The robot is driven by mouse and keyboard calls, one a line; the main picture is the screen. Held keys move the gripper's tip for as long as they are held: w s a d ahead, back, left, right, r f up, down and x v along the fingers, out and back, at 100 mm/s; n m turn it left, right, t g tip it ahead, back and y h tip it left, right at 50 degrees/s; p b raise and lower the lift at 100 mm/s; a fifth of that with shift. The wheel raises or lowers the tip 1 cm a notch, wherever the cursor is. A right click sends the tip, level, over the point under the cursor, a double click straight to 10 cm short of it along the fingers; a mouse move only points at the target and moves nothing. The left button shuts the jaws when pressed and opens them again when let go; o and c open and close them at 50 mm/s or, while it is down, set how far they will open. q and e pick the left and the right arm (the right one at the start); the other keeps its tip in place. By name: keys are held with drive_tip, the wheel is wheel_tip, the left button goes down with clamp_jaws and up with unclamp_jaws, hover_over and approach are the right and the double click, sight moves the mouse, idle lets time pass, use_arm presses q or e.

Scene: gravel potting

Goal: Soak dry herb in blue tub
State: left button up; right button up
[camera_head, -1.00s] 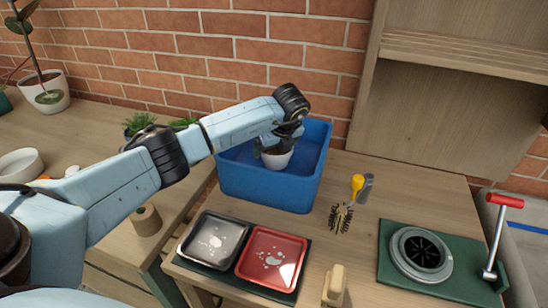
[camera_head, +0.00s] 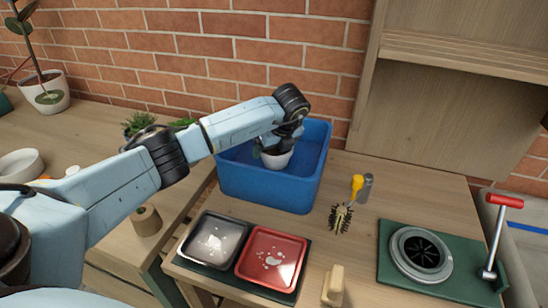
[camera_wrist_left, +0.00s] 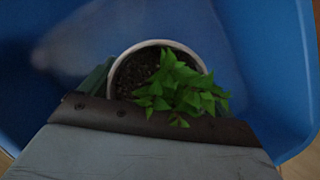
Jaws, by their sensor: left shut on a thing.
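The blue tub (camera_head: 262,187) stands against the brick wall at the back of the table. A white pot (camera_head: 276,159) with a herb is inside the tub, held by my left gripper (camera_head: 270,146). In the left wrist view the white pot (camera_wrist_left: 117,72) shows dark soil and a green leafy herb (camera_wrist_left: 180,92), with the blue tub (camera_wrist_left: 262,50) around it. My left gripper is shut on the pot; its fingers are mostly hidden. I cannot tell whether the pot touches the tub floor. My right gripper is not in view.
A grey tray (camera_head: 214,242) and a red tray (camera_head: 271,258) lie in front of the tub. A green board with a round drain-like fitting (camera_head: 421,252) is farther right.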

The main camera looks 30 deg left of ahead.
use_arm(q)
drive_tip(key=shift+w+d+r+p, duration=0.15)
drive_tip(key=shift+r+p, duration=0.25)
drive_tip(key=shift+r, duration=0.2)
drive_tip(key=shift+s+d+r+p, duration=0.15)
drive_tip(key=shift+r+p, duration=0.2)
drive_tip(key=shift+r, duration=0.2)
drive_tip(key=shift+w+r, duration=0.1)
drive_tip(key=shift+r, duration=0.25)
wheel_tip(320, 180, up, 4)
drive_tip(key=p, duration=0.3)
drive_tip(key=shift+f, duration=0.1)
drive_tip(key=shift+r+p, duration=1.25)
drive_tip(key=shift+r, duration=0.35)
drive_tip(key=shift+r+p, duration=1.8)
drive_tip(key=shift+r, duration=0.95)
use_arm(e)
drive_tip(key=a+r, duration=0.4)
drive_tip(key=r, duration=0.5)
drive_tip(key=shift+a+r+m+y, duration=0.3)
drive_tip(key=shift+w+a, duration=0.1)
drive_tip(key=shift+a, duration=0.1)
use_arm(q)
drive_tip(key=shift+r, duration=0.1)
